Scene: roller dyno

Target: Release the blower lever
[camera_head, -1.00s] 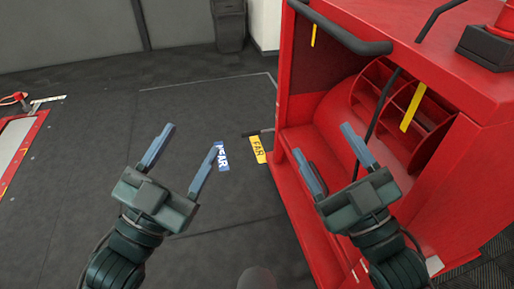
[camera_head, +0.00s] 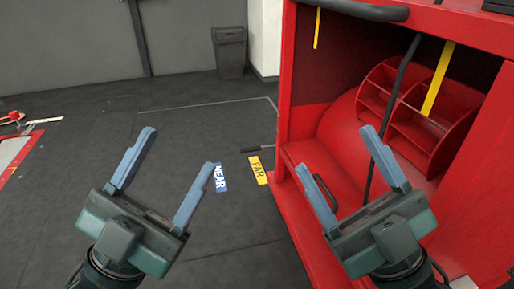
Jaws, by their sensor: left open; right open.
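The red blower housing (camera_head: 285,100) stands at the right, with a red fan wheel (camera_head: 395,110) inside its open front. A long thin black rod (camera_head: 396,95) slants down across the opening; its lower end is hidden behind my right gripper. A short dark bar (camera_head: 258,149) sticks out left from the housing's base, close to the floor. I cannot tell which of these is the blower lever. My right gripper (camera_head: 335,150) is open and empty in front of the opening. My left gripper (camera_head: 180,150) is open and empty over the floor, left of the housing.
A blue NEAR label (camera_head: 220,178) and a yellow FAR label (camera_head: 258,171) lie on the dark floor. Yellow strips (camera_head: 438,80) hang at the opening. A thick black bar (camera_head: 355,10) runs along the housing's top edge. A grey bin (camera_head: 229,50) stands by the back wall.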

